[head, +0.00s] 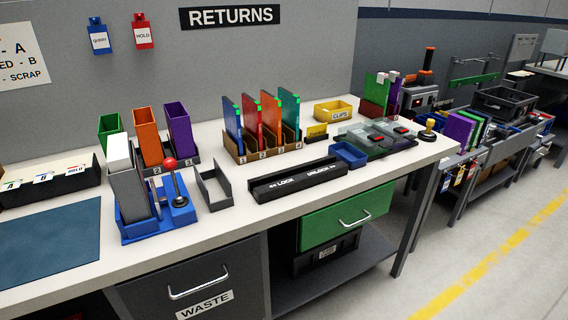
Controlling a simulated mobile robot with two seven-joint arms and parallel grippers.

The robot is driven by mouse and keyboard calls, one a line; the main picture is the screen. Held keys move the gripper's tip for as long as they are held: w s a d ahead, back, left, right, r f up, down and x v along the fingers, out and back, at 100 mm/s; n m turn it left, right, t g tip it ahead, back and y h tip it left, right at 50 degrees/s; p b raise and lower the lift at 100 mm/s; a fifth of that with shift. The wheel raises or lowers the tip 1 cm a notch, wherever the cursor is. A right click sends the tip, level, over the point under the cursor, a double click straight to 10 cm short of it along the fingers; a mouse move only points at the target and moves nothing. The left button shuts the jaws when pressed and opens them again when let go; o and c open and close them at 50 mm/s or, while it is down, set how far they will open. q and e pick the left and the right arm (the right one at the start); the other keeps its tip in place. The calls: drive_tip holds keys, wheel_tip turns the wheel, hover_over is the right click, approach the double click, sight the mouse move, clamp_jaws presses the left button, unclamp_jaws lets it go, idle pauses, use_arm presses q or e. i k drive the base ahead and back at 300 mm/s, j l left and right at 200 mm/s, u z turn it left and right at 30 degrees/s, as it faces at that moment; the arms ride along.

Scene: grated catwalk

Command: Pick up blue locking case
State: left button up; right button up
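A slim upright blue case (231,122) with a green top corner stands in the left slot of a brown numbered rack (268,151) on the white bench. Its lower part is hidden by the rack. A red case (251,120), an orange case (271,115) and a teal case (289,112) stand beside it to the right. I cannot tell from this view whether the blue case is locked. Neither of my grippers is in view.
A black lock/unlock bar (298,180) lies in front of the rack. A grey open tray (214,184) and a blue lever fixture (176,200) stand left of it. A yellow clips bin (333,110) and small blue tray (349,154) are to the right. A green drawer (346,215) is below.

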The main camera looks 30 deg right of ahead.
sight(232, 111)
drive_tip(key=l+u, duration=0.1)
drive_tip(key=u, duration=0.25)
drive_tip(key=l+u, duration=0.1)
drive_tip(key=u, duration=0.25)
drive_tip(key=l+u, duration=0.15)
drive_tip(key=u, duration=0.2)
drive_tip(key=l+u, duration=0.3)
drive_tip(key=l, duration=0.15)
drive_tip(key=k+l+u, duration=0.25)
drive_tip(key=l, duration=0.15)
drive_tip(key=i, duration=0.05)
